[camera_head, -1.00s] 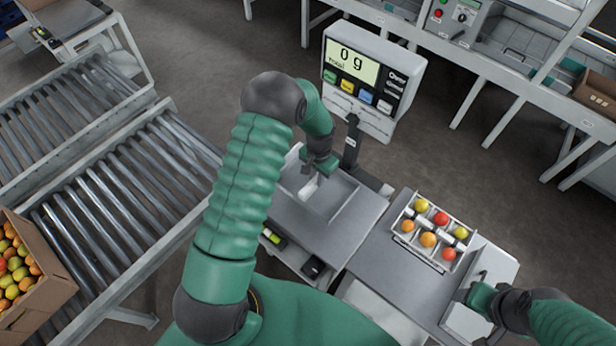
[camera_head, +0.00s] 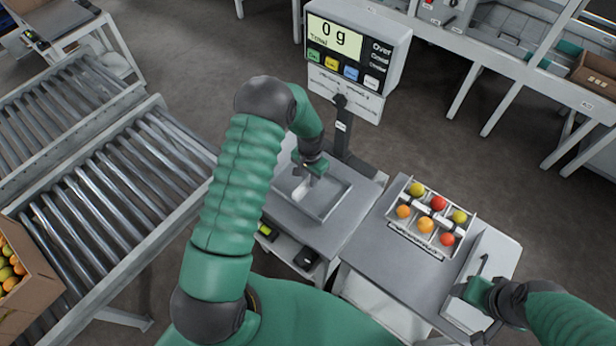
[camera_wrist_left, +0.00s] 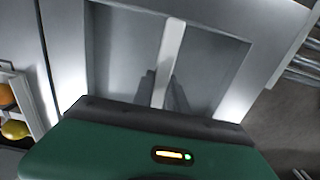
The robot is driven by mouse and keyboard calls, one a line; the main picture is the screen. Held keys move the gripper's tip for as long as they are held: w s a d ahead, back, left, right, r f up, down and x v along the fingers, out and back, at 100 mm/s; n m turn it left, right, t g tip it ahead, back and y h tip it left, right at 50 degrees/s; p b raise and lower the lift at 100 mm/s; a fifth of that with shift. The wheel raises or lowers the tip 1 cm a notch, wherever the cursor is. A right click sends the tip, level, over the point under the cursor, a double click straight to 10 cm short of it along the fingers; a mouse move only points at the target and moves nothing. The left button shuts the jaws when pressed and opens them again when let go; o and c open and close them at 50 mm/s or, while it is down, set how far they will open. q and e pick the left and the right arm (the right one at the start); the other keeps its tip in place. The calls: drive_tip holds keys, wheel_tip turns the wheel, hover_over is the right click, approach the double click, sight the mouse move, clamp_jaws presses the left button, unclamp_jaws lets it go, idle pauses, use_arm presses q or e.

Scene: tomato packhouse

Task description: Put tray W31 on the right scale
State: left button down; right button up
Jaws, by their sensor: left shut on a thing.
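My left gripper (camera_head: 306,176) is shut on the white bar (camera_head: 300,190) of an empty grey tray (camera_head: 336,205). The tray is over the grey platform beneath a display (camera_head: 335,35) reading 0 g; whether it touches the platform is unclear. The left wrist view shows the white bar (camera_wrist_left: 169,58) between the fingers and the bare grey tray (camera_wrist_left: 215,72). Another tray (camera_head: 392,222) with several red, orange and yellow tomatoes sits on the surface to the right. Its label is unreadable, and I see no W31 mark. My right gripper (camera_head: 478,290) is at lower right, its fingers unclear.
Roller conveyors (camera_head: 110,200) run along the left, with a cardboard box (camera_head: 40,290) of tomatoes at the lower left. A white bench (camera_head: 500,60) stands at the back right. Open floor (camera_head: 450,130) lies between it and the platforms.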

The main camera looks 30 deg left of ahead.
use_arm(q)
drive_tip(key=shift+a+f, duration=0.3)
drive_tip(key=shift+a, duration=0.4)
drive_tip(key=shift+d, duration=0.45)
drive_tip(key=c, duration=1.5)
unclamp_jaws()
drive_tip(key=shift+o, duration=1.2)
drive_tip(key=shift+a+f, duration=0.1)
drive_tip(key=shift+a, duration=0.15)
drive_tip(key=c, duration=0.3)
drive_tip(key=shift+d, duration=0.15)
use_arm(e)
drive_tip(key=shift+a, duration=0.35)
drive_tip(key=shift+d, duration=0.1)
